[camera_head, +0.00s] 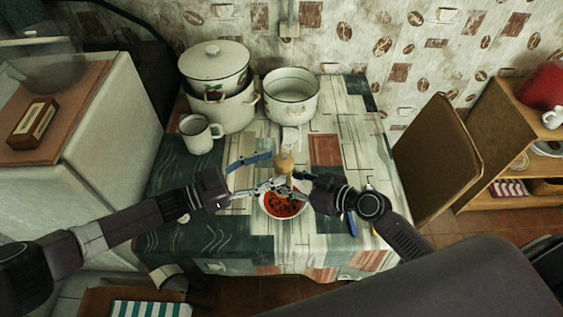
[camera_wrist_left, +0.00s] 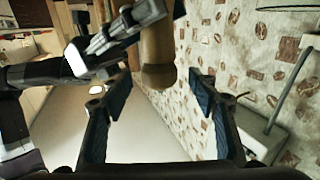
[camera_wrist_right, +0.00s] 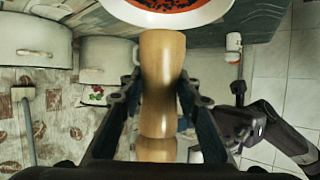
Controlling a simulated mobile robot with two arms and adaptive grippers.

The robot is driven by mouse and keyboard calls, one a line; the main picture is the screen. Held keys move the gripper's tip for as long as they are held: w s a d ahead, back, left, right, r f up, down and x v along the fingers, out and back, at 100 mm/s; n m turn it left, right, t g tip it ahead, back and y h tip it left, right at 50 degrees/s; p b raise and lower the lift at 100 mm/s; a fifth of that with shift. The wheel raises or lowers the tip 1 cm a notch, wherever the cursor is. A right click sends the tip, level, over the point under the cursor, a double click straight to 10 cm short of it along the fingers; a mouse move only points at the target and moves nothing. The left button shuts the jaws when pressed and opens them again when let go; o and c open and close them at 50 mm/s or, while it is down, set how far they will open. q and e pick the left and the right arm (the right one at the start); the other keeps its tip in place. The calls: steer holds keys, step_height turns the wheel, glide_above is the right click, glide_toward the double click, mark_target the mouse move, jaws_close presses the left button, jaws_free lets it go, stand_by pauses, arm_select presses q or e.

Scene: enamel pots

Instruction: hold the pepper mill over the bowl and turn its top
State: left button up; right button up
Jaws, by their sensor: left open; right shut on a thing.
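The wooden pepper mill (camera_head: 285,162) stands roughly upright above the bowl (camera_head: 285,204), which is white with red, dark-specked contents. My right gripper (camera_head: 291,181) is shut on the mill's body; the mill also shows between its fingers in the right wrist view (camera_wrist_right: 162,75). The bowl's rim lies just past the mill's end there (camera_wrist_right: 170,24). My left gripper (camera_head: 257,174) is open beside the mill, its fingers spread. In the left wrist view the mill's rounded top (camera_wrist_left: 158,74) lies between the open fingertips, with gaps on both sides.
A lidded pot (camera_head: 214,62) is stacked on another pot (camera_head: 230,112) at the back left, beside an open pot (camera_head: 291,103) and a mug (camera_head: 197,140). A chair (camera_head: 438,155) stands right of the table.

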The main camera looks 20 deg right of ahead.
arm_select(q)
steer(key=s+a, duration=0.1)
steer(key=a, duration=0.6)
steer(key=shift+a, duration=0.35)
